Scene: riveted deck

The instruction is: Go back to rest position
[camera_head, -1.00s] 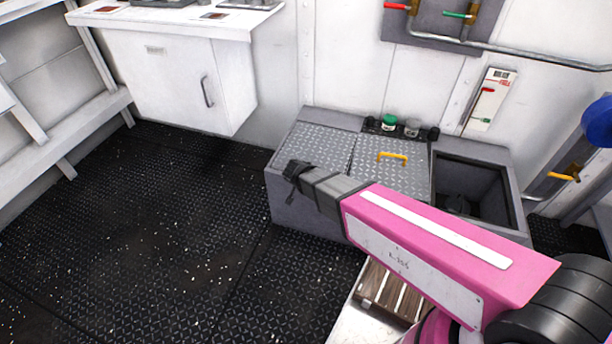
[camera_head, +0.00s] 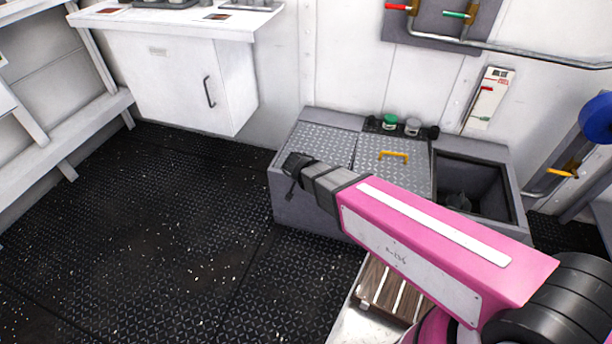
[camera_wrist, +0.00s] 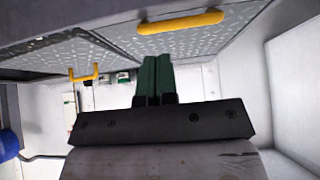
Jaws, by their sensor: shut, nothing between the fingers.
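My pink arm reaches from the lower right toward the middle of the head view. My gripper (camera_head: 292,166) is at its far end, a small dark shape in front of the left side of the grey chest. In the wrist view my gripper (camera_wrist: 157,75) shows two green fingers pressed together with nothing between them. The wrist view looks tilted, with the chest's tread-plate lids across its top.
The grey chest (camera_head: 312,205) has a lid with a yellow handle (camera_head: 394,155) and an open bin (camera_head: 475,185) at right. A green-capped jar (camera_head: 389,121) stands behind. A white cabinet (camera_head: 180,80) is at upper left. The dark floor (camera_head: 140,230) at left is clear.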

